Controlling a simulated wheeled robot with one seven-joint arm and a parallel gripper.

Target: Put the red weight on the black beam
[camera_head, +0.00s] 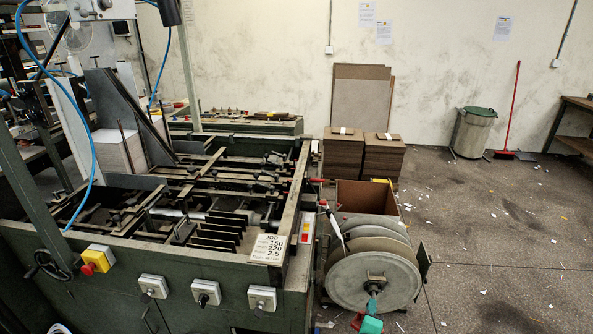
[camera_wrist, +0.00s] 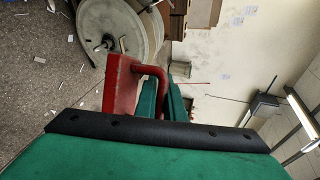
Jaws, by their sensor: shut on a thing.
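The red weight (camera_wrist: 122,88) is a red block with a bent red handle in the wrist view. My gripper (camera_wrist: 165,98) has green fingers and is shut on the weight, apparently at its handle; the exact contact is partly hidden. The weight is held in front of the green palm with its black bolted strip. In the head view, my gripper (camera_head: 371,310) and a small part of the weight (camera_head: 357,321) show at the bottom edge, in front of the reel. Several dark bars (camera_head: 215,235) lie across the green machine to the left; I cannot tell which is the black beam.
The large grey reel (camera_head: 350,283) stands right of the machine frame (camera_head: 290,230). Stacks of brown board (camera_head: 343,155) stand behind it. A switch box with a red and yellow button (camera_head: 97,259) and several grey switches line the machine's front. Open floor lies to the right.

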